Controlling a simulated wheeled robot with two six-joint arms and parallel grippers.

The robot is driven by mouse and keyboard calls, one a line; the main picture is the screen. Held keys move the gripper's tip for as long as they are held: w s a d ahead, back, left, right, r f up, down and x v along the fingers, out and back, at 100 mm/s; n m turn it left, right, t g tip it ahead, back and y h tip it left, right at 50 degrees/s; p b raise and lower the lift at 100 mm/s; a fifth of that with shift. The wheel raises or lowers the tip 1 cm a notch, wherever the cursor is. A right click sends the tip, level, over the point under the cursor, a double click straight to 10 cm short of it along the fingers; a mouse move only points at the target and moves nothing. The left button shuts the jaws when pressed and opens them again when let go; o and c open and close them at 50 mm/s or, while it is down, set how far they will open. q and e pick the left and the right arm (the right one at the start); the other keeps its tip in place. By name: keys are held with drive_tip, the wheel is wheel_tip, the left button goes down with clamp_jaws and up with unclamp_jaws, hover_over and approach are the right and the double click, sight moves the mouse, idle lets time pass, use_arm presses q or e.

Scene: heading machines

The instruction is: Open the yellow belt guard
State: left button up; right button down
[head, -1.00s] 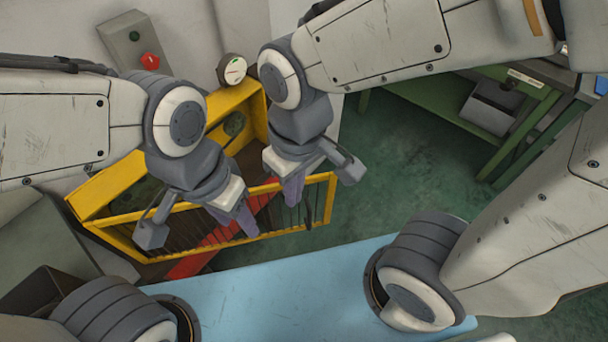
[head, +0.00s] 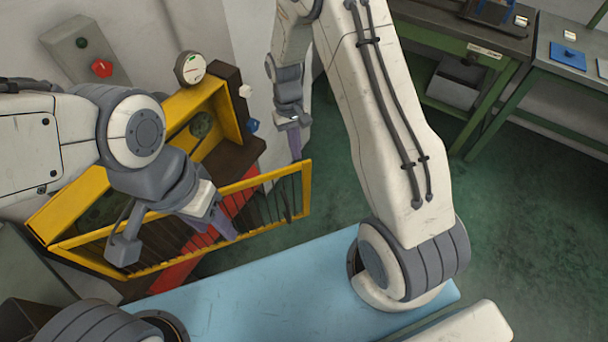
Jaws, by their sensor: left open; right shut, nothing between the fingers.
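The yellow belt guard (head: 258,180) is a barred frame at the left of the head view. It stands angled out from its yellow housing (head: 215,105), with a wedge-shaped gap between them showing the dark inside. My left gripper (head: 222,228) is open, with its purple fingers in front of the guard's bars near the middle. I cannot tell whether they touch it; my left wrist hides part of the frame. My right gripper (head: 296,150) is shut and empty, behind and above the guard's right end, close to its upper right corner.
A grey box with a red knob (head: 102,68) and a round gauge (head: 190,67) sit above the housing. A red strip (head: 180,274) runs below the guard. A light-blue surface (head: 270,278) lies in front. Green benches (head: 470,50) stand at upper right, with clear green floor between.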

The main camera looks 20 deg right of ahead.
sight(304, 178)
drive_tip(key=s+f+p, duration=0.3)
drive_tip(key=s+f, duration=0.2)
drive_tip(key=shift+s+f+p, duration=0.25)
drive_tip(key=shift+f+p, duration=0.1)
drive_tip(key=shift+f, duration=0.05)
